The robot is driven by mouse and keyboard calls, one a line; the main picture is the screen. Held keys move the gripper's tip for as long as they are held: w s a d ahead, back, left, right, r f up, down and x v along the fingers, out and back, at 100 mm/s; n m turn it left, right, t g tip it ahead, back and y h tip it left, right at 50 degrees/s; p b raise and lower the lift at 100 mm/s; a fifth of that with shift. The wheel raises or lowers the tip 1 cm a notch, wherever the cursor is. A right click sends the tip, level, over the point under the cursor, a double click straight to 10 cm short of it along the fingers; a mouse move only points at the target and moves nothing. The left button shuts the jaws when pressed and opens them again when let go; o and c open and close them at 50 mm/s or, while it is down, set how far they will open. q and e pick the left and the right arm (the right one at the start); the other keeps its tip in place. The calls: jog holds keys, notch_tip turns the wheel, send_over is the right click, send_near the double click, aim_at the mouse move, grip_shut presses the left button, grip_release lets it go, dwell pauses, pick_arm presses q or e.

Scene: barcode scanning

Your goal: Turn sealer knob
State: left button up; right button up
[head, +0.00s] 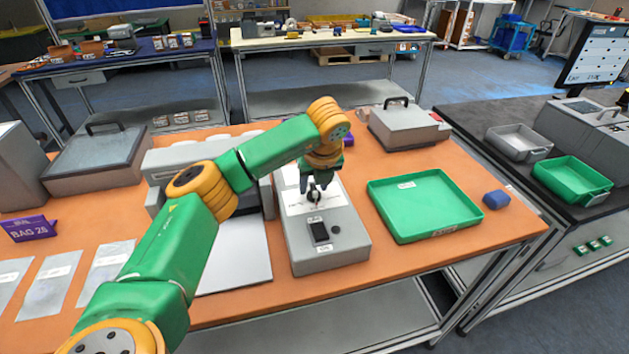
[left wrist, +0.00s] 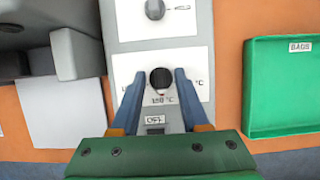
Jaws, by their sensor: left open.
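The sealer (head: 338,262) is a light grey box on the orange table, with knobs and labels on its top. My left gripper (head: 315,190) is open over its white dial plate. In the left wrist view, the gripper's two blue-grey fingers (left wrist: 161,86) stand on either side of a round black knob (left wrist: 161,77) marked in °C. I cannot tell whether the fingertips touch it. An OFF label (left wrist: 155,119) lies below the °C dial, partly framed by my gripper. My right gripper is not in view.
A grey lidded case (head: 408,127) stands behind. A white board (head: 232,262) and a grey machine are to the left. Bag sheets lie at far left.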

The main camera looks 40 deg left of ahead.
pick_arm(q)
jog(key=shift+s+d+r, duration=0.15)
jog(key=shift+d, duration=0.05)
grip_shut()
